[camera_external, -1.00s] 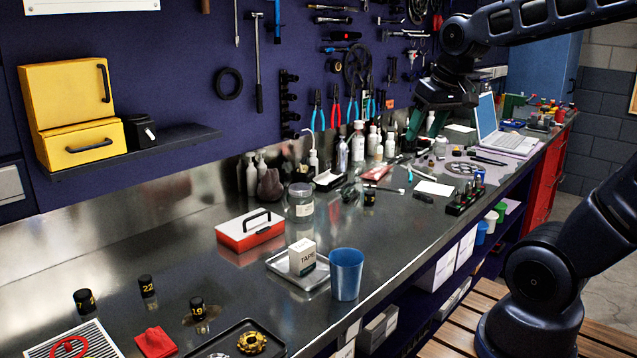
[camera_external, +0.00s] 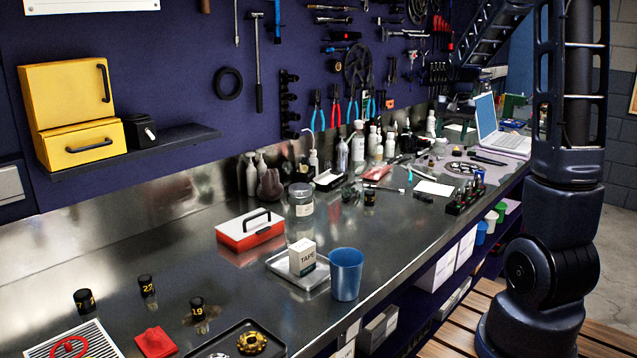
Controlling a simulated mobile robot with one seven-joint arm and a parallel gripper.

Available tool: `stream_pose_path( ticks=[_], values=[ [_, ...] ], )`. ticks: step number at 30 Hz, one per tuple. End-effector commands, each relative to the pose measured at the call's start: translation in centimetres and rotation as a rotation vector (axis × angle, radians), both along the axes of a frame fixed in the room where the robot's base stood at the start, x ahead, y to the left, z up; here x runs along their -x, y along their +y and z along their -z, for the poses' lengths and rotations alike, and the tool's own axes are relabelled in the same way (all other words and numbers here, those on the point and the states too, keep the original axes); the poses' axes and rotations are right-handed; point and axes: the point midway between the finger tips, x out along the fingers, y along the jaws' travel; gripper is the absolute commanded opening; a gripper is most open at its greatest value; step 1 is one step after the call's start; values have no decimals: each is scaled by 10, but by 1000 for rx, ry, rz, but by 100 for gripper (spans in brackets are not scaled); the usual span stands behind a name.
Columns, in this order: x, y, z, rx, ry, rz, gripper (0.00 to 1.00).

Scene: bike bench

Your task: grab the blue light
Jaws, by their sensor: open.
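I cannot make out a blue light for sure; the far bench items are too small to tell. My arm rises at the right and reaches over the far part of the bench. My gripper (camera_external: 457,118) is small and dark there, with greenish fingers, left of the laptop. It is open, and I see nothing held in it. What lies right under and behind it is hidden or unclear.
The steel bench (camera_external: 385,232) holds a blue cup (camera_external: 346,274), a tape box (camera_external: 302,257) on a tray, a red toolbox (camera_external: 250,230), several bottles (camera_external: 358,141) and an open laptop (camera_external: 487,118). Hand tools hang on the wall.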

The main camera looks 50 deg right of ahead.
Motion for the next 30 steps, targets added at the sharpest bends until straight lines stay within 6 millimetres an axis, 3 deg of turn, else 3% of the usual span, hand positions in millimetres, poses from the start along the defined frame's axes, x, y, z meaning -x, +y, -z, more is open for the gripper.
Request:
stream_pose_path(
  ticks=[1,6,12,20,30],
  values=[
    [6,-23,12,-1,10,44,57],
    [27,-90,45,6,33,173,57],
    [49,-140,72,14,51,269,57],
    [57,-155,88,17,57,296,57],
    [54,-166,130,17,57,294,57]
  ],
)
